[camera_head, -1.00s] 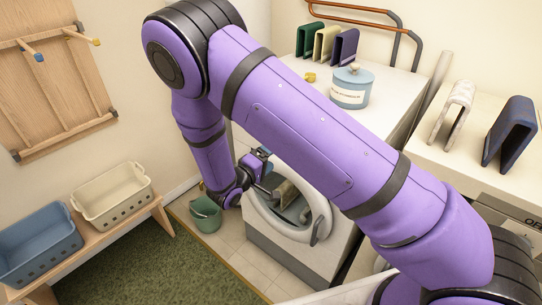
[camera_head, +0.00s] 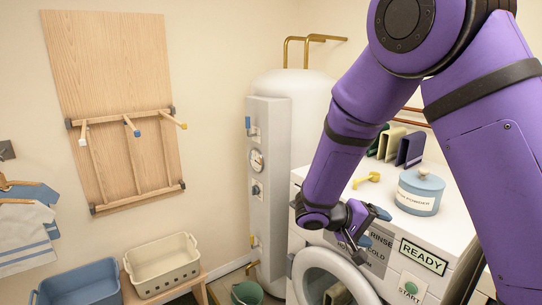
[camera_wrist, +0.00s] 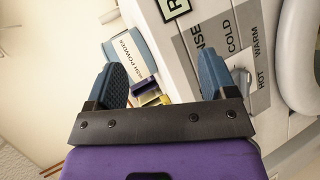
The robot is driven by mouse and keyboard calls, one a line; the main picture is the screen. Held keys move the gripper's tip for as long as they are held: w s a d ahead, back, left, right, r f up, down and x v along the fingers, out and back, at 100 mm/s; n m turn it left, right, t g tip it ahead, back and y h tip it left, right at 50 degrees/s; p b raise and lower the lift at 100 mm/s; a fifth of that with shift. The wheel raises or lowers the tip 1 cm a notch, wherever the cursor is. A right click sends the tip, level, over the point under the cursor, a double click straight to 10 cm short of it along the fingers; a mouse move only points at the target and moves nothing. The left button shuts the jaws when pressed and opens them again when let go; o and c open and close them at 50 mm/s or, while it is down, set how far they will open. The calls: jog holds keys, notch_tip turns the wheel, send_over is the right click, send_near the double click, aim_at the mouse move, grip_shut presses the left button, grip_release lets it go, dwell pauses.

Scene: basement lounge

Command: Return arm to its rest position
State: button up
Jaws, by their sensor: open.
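My purple arm reaches across the right of the head view, and its gripper (camera_head: 368,230) hangs in front of the washing machine (camera_head: 412,232), by the upper front panel. In the wrist view the two blue-padded fingers of the gripper (camera_wrist: 162,75) stand wide apart with nothing held between them. Below the gripper is the machine's round door ring (camera_head: 312,270), with some cloth-like items (camera_head: 338,294) in the opening. The gripper is above the ring in the picture; the exact clearance cannot be told.
A blue powder tin (camera_head: 418,194), a yellow scoop (camera_head: 368,179) and several folded items (camera_head: 409,149) are on the machine top. A white boiler (camera_head: 305,115) stands behind. Blue (camera_head: 82,284) and cream (camera_head: 163,266) baskets and a green bucket (camera_head: 246,293) are lower left.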

jog(key=s+d+r+t+y, duration=0.1)
jog(key=s+d+r+y, duration=0.1)
jog(key=s+r+y, duration=0.4)
jog(key=s+d+r+t+y, duration=0.2)
jog(key=s+r+y, duration=0.5)
jog(key=s+r, duration=0.7)
jog(key=s+d, duration=0.1)
jog(key=s, duration=0.4)
jog(key=shift+s+r+m, duration=0.15)
jog(key=shift+s+m, duration=0.25)
